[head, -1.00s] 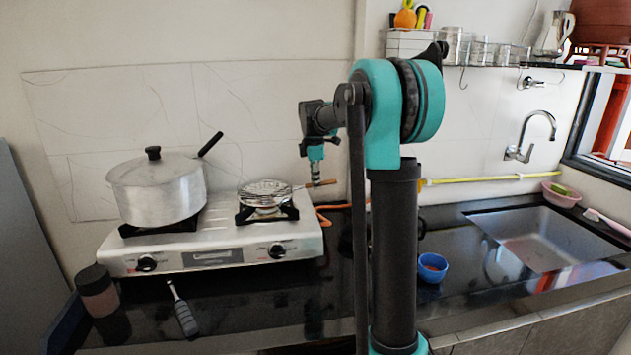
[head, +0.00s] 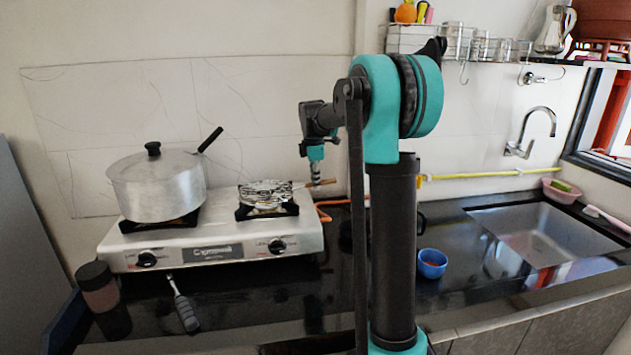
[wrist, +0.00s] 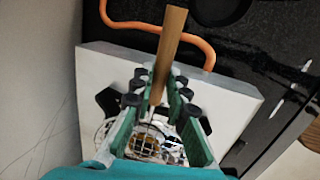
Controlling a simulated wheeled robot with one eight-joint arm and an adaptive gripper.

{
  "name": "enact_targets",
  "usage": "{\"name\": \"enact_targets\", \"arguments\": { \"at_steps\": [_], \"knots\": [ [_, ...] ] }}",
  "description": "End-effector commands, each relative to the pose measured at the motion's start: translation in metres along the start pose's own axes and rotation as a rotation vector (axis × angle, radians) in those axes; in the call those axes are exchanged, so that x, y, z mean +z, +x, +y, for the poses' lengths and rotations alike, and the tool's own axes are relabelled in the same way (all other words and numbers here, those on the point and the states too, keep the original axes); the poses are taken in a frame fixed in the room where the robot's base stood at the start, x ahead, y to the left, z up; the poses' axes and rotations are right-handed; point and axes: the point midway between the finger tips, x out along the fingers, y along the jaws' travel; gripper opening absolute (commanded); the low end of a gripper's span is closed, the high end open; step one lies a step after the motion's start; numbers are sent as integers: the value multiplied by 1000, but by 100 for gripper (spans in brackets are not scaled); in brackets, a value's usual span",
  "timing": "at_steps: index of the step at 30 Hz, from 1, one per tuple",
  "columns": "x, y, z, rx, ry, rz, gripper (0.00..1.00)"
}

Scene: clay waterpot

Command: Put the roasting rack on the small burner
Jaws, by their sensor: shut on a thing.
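The roasting rack is a round wire mesh (head: 265,193) with a wooden handle (head: 322,183). In the head view its mesh lies over the small burner (head: 247,213), the right one on the stove (head: 222,249). My gripper (head: 315,176) is at the handle, to the right of the mesh. In the wrist view my gripper (wrist: 157,108) is shut on the wooden handle (wrist: 169,50), with the mesh (wrist: 148,140) partly hidden below the fingers. The mesh looks about level and at the height of the burner supports; I cannot tell whether it touches them.
A lidded pot (head: 158,188) stands on the left burner, its black handle pointing toward the rack. An orange hose (wrist: 150,27) runs beside the stove. A blue bowl (head: 432,263) is on the counter, and a sink (head: 540,240) is at right.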

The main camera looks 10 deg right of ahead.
Motion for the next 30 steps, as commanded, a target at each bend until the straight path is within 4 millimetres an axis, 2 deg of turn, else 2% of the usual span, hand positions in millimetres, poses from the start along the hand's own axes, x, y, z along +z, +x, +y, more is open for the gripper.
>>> {"name": "enact_targets", "arguments": {
  "at_steps": [1, 2, 7, 16, 20, 23, 30],
  "knots": [
    [0, 0, 0, 0, 0, 0, 0],
    [0, 0, 0, 0, 0, 0, 17],
    [0, 0, 0, 0, 0, 0, 38],
    [0, -1, 0, 0, 0, 0, 39],
    [0, -9, 0, 0, 0, 0, 39],
    [0, -24, 0, 0, 0, 0, 39],
    [0, -74, 0, 0, -1, 0, 39]
  ]
}}
